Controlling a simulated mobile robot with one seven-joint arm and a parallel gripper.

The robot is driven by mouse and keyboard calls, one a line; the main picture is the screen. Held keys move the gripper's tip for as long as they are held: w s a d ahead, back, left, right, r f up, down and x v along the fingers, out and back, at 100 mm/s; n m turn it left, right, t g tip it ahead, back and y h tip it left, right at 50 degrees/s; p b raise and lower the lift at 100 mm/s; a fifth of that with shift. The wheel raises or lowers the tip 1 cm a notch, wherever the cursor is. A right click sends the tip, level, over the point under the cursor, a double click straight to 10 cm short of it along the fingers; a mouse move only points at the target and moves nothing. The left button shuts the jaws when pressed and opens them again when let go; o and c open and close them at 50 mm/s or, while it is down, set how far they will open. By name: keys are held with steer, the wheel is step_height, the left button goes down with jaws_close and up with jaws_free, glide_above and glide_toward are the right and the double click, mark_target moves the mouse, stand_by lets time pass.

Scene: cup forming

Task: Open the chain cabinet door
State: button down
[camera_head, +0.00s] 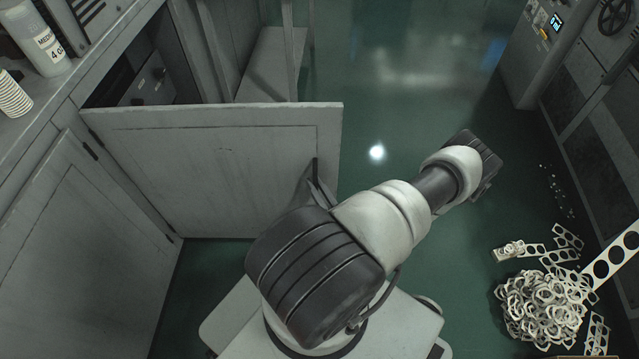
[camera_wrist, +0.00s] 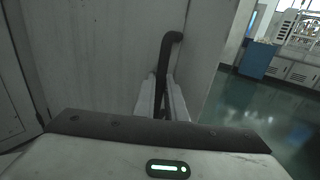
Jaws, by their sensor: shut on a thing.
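The chain cabinet door (camera_head: 215,170) is a worn grey panel. In the head view it stands swung out from the cabinet, hinged at its left edge, with the dark inside (camera_head: 145,75) showing behind it. Its dark bar handle (camera_head: 314,172) is near the free right edge, partly hidden by my arm. In the wrist view the handle (camera_wrist: 166,60) rises from between the two pale fingers of my gripper (camera_wrist: 164,98), which is shut on it.
A second grey door (camera_head: 80,240) at the left is closed. A heap of pale scrap rings (camera_head: 545,308) lies at right by a machine (camera_head: 600,120). Green floor (camera_head: 400,90) is clear beyond my arm.

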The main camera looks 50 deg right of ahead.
steer(key=shift+w+a, duration=0.25)
steer(key=shift+a, duration=0.15)
steer(key=c, duration=1.8)
jaws_free()
steer(key=shift+d, duration=0.1)
steer(key=shift+s, duration=0.2)
steer(key=v, duration=1.7)
steer(key=shift+p, duration=0.35)
